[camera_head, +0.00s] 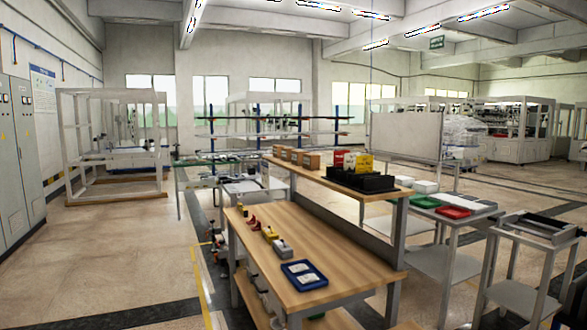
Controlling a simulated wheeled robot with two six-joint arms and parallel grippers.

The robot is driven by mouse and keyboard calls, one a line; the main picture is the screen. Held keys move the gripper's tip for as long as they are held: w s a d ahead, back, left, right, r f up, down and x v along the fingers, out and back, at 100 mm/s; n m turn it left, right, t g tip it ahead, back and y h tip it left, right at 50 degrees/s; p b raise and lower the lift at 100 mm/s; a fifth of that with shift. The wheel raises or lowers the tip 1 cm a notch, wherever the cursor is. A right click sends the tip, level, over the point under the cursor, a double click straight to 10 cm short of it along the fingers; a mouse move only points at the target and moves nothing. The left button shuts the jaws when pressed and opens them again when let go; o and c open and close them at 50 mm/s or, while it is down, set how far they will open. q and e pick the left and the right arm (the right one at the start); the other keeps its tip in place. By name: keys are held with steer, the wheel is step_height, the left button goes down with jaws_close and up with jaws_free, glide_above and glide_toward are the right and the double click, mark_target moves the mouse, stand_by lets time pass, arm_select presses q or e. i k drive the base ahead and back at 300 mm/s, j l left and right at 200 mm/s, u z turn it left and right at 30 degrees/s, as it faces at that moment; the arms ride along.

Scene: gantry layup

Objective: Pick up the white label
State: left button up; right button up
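A blue tray (286,267) lies on the near end of the wooden workbench top. Flat white pieces (305,275) lie in it and look like white labels. They are too small to tell apart clearly or to read. Neither of my grippers is in view.
The wooden workbench (345,262) has a raised shelf (333,173) with a black bin (362,183), a yellow box (358,163) and brown boxes. Small yellow, red and grey items line the bench's left edge. A side table with green (425,201) and red (453,212) trays stands right. Floor at left is open.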

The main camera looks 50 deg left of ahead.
mark_target(350, 158)
steer(key=u, duration=1.3)
